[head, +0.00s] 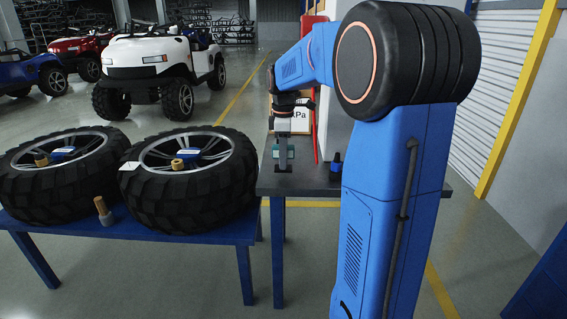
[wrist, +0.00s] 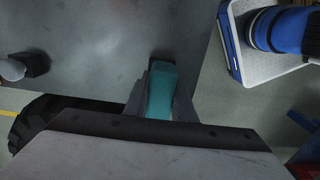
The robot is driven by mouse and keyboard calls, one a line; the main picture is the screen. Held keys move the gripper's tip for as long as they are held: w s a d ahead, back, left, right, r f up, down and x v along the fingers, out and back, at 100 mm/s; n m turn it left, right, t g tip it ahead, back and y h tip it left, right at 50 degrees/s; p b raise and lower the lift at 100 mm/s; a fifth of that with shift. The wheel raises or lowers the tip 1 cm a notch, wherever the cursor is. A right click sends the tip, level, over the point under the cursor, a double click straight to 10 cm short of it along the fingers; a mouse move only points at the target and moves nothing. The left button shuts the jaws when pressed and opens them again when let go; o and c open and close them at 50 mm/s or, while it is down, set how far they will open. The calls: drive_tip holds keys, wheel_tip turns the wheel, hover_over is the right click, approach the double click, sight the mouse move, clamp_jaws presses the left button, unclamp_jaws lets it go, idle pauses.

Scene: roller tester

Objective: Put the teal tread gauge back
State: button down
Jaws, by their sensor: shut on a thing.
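The teal tread gauge (wrist: 160,93) is held between the fingers of my gripper (wrist: 152,98) in the wrist view. In the head view my gripper (head: 283,158) points down over the dark table (head: 310,186), with the teal gauge (head: 290,151) showing at its fingers. The gripper is shut on the gauge. The fingertips are close to the tabletop; I cannot tell whether the gauge touches it. The lower part of the gauge is partly hidden by the gripper.
A dark blue object (head: 336,166) stands on the table to the right of my gripper. Two large tyres (head: 196,178) lie on a blue bench (head: 190,231) at left, with a wooden-handled tool (head: 103,210) by them. A sign marked "Pa" (head: 302,122) stands behind my gripper.

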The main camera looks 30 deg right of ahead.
drive_tip(key=shift+f, duration=0.85)
drive_tip(key=shift+f, duration=0.15)
drive_tip(key=c, duration=1.5)
unclamp_jaws()
